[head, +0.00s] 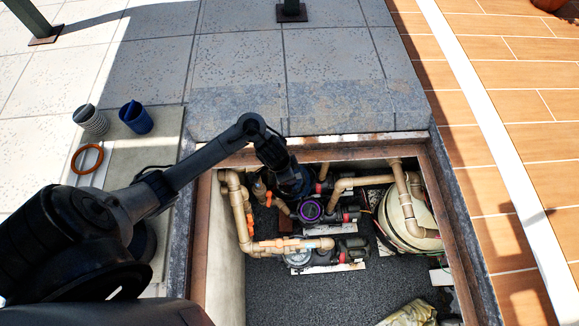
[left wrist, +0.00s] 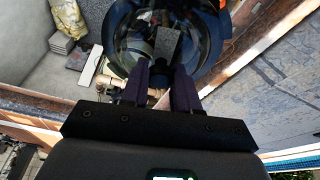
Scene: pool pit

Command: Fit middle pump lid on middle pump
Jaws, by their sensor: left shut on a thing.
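My left gripper (head: 283,172) reaches down into the pit from the left. In the left wrist view my left gripper (left wrist: 166,92) has its two dark fingers closed on a round, dark, see-through lid, the middle pump lid (left wrist: 121,40). In the head view the lid (head: 296,187) shows as a dark disc under the gripper, near the back of the pump row. The middle pump (head: 311,210), with a purple ring at its opening, is just in front of it. I cannot tell the height gap between them. My right gripper is out of view.
A front pump (head: 299,256) and tan pipes (head: 239,205) crowd the pit beside a cream tank (head: 406,225). The gravel floor (head: 290,295) is open in front. A grey basket (head: 91,119), a blue cup (head: 136,118) and an orange ring (head: 88,158) lie outside at left.

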